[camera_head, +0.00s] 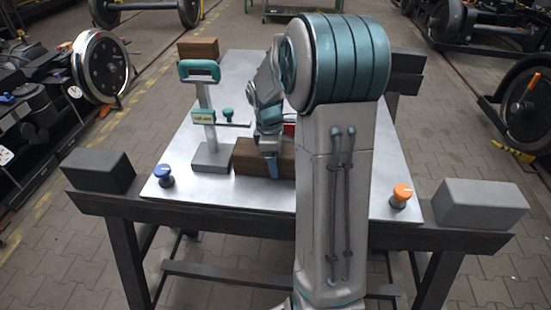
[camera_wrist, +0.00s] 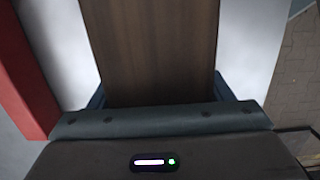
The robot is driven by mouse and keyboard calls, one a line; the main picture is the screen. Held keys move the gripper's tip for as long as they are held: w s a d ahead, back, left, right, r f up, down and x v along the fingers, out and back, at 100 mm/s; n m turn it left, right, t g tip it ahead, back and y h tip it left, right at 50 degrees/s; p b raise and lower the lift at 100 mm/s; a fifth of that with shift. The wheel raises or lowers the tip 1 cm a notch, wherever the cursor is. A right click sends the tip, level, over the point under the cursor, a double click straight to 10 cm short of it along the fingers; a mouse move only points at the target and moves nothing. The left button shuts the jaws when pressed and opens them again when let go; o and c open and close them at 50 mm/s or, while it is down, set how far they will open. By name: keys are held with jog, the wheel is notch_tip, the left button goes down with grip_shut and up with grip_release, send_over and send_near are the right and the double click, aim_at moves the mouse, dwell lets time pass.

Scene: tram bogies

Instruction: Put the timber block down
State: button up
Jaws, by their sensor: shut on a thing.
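A dark brown timber block (camera_head: 250,158) is at the middle front of the metal table top (camera_head: 230,192). My gripper (camera_head: 271,168) is shut on it from above, with one blue finger showing on its near side. In the wrist view the timber block (camera_wrist: 150,50) runs between the two blue fingers of my gripper (camera_wrist: 160,97). The right end of the block is hidden behind my arm in the head view. The block is low, at or very near the table top; I cannot tell whether it touches.
A stand with a teal handle (camera_head: 198,70) and grey base (camera_head: 212,157) is close left of the block. A red thing (camera_head: 289,130) is just behind. Another brown block (camera_head: 198,47) is at the back left. Blue (camera_head: 164,175) and orange (camera_head: 401,195) knobs stand at the front corners.

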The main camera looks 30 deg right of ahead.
jog(key=shift+f, duration=0.1)
jog(key=o, duration=1.5)
jog(key=shift+o, duration=0.2)
